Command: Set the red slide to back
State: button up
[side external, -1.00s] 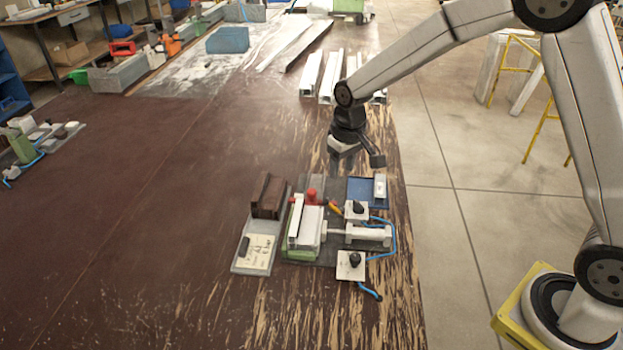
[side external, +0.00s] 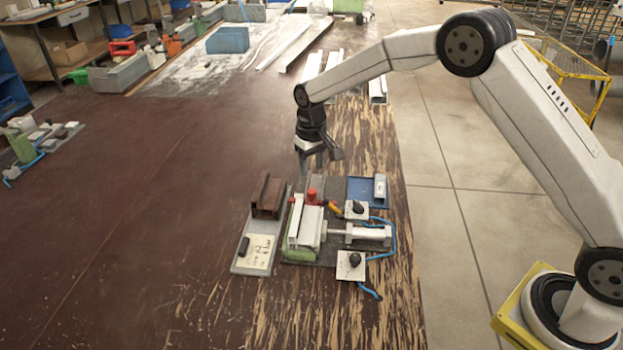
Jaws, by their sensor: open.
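A small red part (side external: 312,195), which looks like the red slide, stands upright at the back of the clamp fixture, next to a white profile block (side external: 306,226) on a green base (side external: 300,254). A yellow-orange piece (side external: 333,208) lies just to its right. Which position the red slide is set to is too small to tell. My gripper (side external: 320,164) is open and empty, above and slightly behind the red part, apart from it. Its fingers point down.
A white cylinder (side external: 368,233), two black-knobbed white boxes, blue hoses and a blue tray (side external: 357,189) are at right. White profiles lie behind.

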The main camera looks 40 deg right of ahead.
aim_at(312, 191)
jog(key=shift+f, duration=3.6)
grip_shut()
